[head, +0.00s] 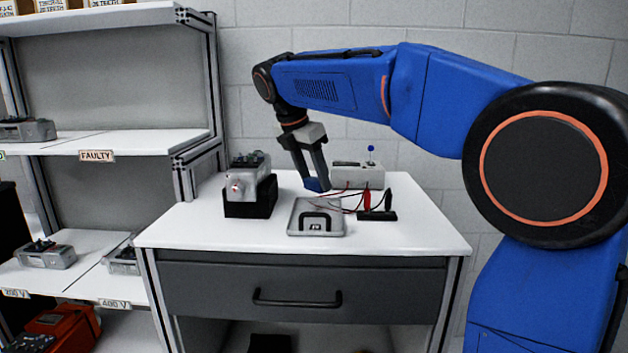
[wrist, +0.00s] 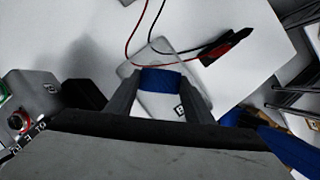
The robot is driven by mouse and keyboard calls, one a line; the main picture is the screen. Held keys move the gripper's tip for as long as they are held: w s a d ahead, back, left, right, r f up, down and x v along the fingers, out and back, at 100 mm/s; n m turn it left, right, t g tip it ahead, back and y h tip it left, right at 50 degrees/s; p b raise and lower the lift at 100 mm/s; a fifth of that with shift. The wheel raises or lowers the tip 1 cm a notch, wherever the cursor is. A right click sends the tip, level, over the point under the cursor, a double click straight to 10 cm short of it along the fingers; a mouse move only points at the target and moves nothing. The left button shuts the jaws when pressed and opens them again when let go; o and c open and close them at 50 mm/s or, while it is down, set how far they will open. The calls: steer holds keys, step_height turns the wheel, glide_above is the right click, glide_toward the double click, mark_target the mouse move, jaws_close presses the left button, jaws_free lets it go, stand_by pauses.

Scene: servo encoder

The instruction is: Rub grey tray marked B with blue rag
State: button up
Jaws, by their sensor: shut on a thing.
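The grey tray (head: 296,218) lies flat on the white table top, with a dark arched mark and a small label near its front edge. The wrist view shows the tray (wrist: 150,105) below my gripper, and its label reads B. My gripper (head: 316,182) points down at the tray's back edge and is shut on the blue rag (head: 314,186). In the wrist view the blue rag (wrist: 160,80) spans the gap between the fingers of my gripper (wrist: 159,90). I cannot tell whether the rag touches the tray.
A grey servo unit (head: 246,181) sits in a black stand left of the tray. A grey box (head: 350,176) with a blue-tipped stick stands behind. Red and black probes (head: 377,204) with wires lie right. The table's front right is clear. A shelf (head: 110,142) stands left.

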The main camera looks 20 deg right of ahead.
steer(key=shift+r, duration=1.5)
steer(key=shift+a, duration=0.1)
